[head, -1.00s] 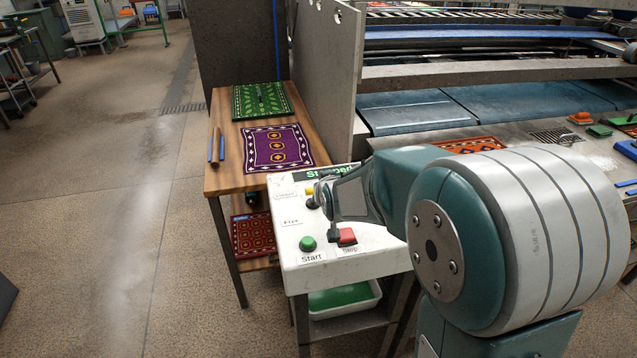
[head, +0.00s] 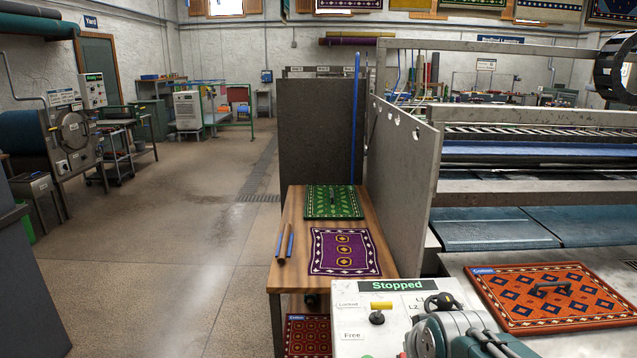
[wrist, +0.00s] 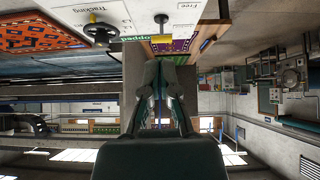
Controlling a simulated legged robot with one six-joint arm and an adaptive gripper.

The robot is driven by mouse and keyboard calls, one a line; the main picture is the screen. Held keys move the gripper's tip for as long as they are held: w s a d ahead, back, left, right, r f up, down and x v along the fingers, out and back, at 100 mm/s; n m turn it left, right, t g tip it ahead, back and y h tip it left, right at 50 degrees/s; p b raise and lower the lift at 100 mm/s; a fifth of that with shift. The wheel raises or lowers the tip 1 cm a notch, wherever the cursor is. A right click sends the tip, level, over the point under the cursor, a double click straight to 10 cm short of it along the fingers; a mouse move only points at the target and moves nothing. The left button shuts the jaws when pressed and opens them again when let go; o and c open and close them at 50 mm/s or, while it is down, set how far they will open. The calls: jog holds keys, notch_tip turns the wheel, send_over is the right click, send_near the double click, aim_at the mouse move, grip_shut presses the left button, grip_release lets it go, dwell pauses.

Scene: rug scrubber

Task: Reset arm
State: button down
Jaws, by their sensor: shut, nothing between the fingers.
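My gripper (wrist: 160,64) shows in the wrist view, its dark fingers shut with nothing between them. Part of my teal arm shows at the bottom right of the head view, in front of the control panel. The white control panel (head: 345,318) carries a green sign reading "Stopped" (head: 397,285). A black knob (head: 440,303) and a yellow-tagged switch (head: 378,316) sit on the panel. The panel also shows, upside down, in the wrist view (wrist: 120,15), beyond the fingers, which appear apart from it. The start and stop buttons are mostly hidden or out of frame.
A wooden table (head: 290,215) beside the panel holds a green rug (head: 333,202) and a purple rug (head: 325,262). An orange rug (head: 530,300) lies on the machine bed at right. A grey partition (head: 400,170) stands between. The floor at left (head: 170,260) is open.

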jog(key=s+g, duration=0.2)
jog(key=s, duration=1.2)
jog(key=shift+s+r+g, duration=0.15)
jog(key=shift+s+g, duration=0.05)
jog(key=shift+g, duration=0.1)
